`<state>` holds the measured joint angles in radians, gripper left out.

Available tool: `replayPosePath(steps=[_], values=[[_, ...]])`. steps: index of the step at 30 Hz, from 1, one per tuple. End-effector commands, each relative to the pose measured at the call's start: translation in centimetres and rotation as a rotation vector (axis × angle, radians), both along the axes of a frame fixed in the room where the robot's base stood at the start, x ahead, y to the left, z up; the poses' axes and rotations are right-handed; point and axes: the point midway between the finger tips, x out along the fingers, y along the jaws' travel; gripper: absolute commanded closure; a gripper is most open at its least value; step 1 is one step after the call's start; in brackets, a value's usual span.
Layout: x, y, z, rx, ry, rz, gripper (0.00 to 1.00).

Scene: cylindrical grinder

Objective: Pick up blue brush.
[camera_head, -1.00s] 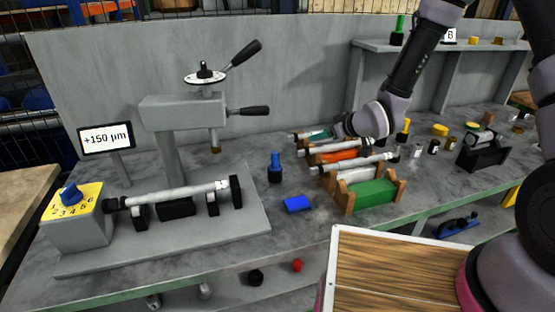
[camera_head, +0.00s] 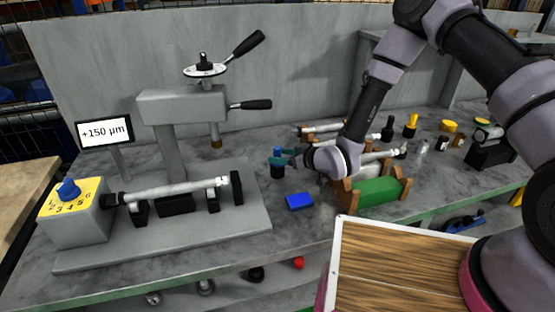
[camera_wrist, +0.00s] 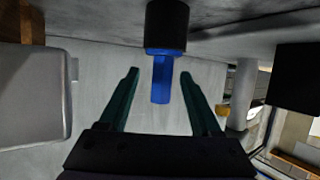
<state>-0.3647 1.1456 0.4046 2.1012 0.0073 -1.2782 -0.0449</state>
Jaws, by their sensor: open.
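The blue brush (camera_head: 277,171) stands upright on the grey bench, with a blue handle above a wide black lower part. In the wrist view the brush (camera_wrist: 162,82) appears upside down, its handle hanging between my fingertips. My gripper (camera_head: 281,157) has teal fingers and is spread open at the height of the handle. In the wrist view my gripper (camera_wrist: 159,74) shows one finger on each side of the handle, with a gap on both sides. The fingers partly cover the handle in the head view.
A blue block (camera_head: 299,201) lies just in front of the brush. The grinder (camera_head: 180,107) with its mounted shaft is to the left. A wooden rack with a green block (camera_head: 378,191) stands right, under my arm. Several small bottles and parts are farther right.

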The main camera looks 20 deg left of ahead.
Motion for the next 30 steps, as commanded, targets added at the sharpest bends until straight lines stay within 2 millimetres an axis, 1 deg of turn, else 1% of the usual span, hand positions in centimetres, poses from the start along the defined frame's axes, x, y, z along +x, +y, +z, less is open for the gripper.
replayPosePath(steps=[4, 9, 17, 18, 20, 21, 23, 30], values=[[0.8, 2.1, -0.5, 0.001, -0.001, 0.001, 0.35], [1.8, 3.7, -1.2, 0.001, 0.000, 0.000, 0.35], [2.0, 4.0, -1.4, -0.001, 0.000, 0.000, 0.35], [1.9, 4.0, -1.4, -0.001, 0.000, 0.000, 0.39], [2.0, 4.0, -1.4, 0.000, 0.000, 0.000, 0.62], [1.9, 4.0, -1.4, 0.000, 0.000, 0.000, 0.77], [1.9, 4.0, -1.4, 0.000, 0.000, 0.000, 1.00], [1.9, 4.0, -1.3, 0.000, 0.000, 0.000, 1.00]])
